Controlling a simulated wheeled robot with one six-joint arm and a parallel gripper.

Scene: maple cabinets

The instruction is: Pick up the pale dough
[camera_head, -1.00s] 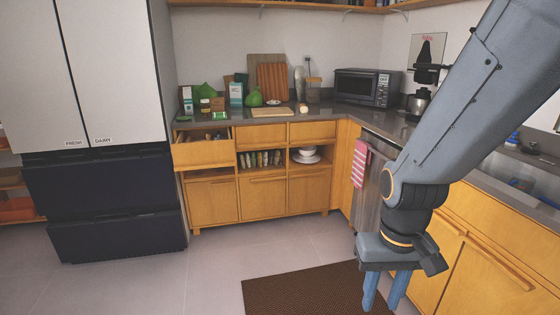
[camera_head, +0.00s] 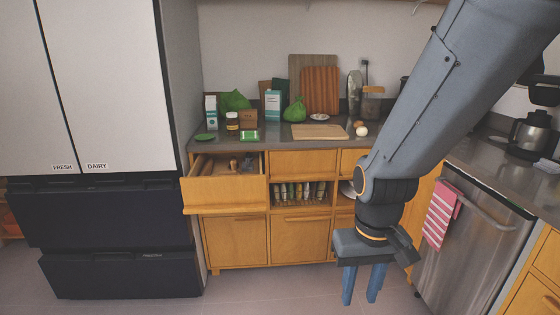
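A small pale, rounded lump (camera_head: 361,131), which looks like the dough, sits on the grey counter to the right of a wooden cutting board (camera_head: 320,132). A small brownish item touches or overlaps it at the back; I cannot tell which. My gripper (camera_head: 362,292) hangs pointing down in front of the cabinets, well below counter height. Its two blue fingers are apart with nothing seen between them. My arm crosses the view just right of the pale lump.
A drawer (camera_head: 224,190) stands open at the left of the cabinets, with items inside. Green bags, boxes and jars crowd the counter's left. A fridge (camera_head: 100,90) stands at left, a dishwasher (camera_head: 470,240) with a striped towel (camera_head: 440,214) at right. The floor in front is clear.

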